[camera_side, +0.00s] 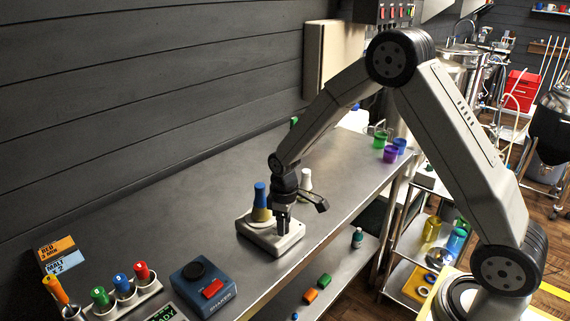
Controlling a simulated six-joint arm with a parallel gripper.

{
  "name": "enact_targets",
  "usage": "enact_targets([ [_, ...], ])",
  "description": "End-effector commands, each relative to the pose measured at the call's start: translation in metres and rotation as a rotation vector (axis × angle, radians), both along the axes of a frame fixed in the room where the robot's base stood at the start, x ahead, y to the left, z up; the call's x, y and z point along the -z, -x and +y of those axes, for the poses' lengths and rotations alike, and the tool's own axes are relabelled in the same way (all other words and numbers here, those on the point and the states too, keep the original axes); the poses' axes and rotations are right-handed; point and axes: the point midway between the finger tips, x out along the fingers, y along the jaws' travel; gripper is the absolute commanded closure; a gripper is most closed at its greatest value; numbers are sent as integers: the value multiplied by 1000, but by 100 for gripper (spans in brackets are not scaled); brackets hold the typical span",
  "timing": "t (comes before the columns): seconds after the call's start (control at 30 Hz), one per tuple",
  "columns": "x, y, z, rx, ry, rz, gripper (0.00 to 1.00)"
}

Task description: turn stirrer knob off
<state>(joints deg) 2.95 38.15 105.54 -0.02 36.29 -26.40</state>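The stirrer is most likely the pale flat unit (286,243) on the steel bench. A vessel with a blue top (260,196) and a tan lower part stands on it. I cannot make out the stirrer's knob; it may be hidden by my gripper or too small to see. My gripper (283,225) points down over the unit, just right of the vessel. Its dark fingers are close to the unit's top; I cannot tell whether they touch it or are open or shut.
A blue shaker box (205,287) with a red button stands front left, beside a rack of coloured-cap tubes (122,297). A white-topped item (306,180) stands behind my gripper. Green, purple and blue cups (390,154) stand farther back. The bench's left middle is clear.

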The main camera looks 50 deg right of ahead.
Motion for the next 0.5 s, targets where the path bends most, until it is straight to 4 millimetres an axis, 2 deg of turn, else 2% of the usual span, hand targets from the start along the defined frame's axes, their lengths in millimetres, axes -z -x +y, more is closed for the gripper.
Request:
enact_targets([
  [0.5, -5, 0, 0, 2, 0, -1, 28],
])
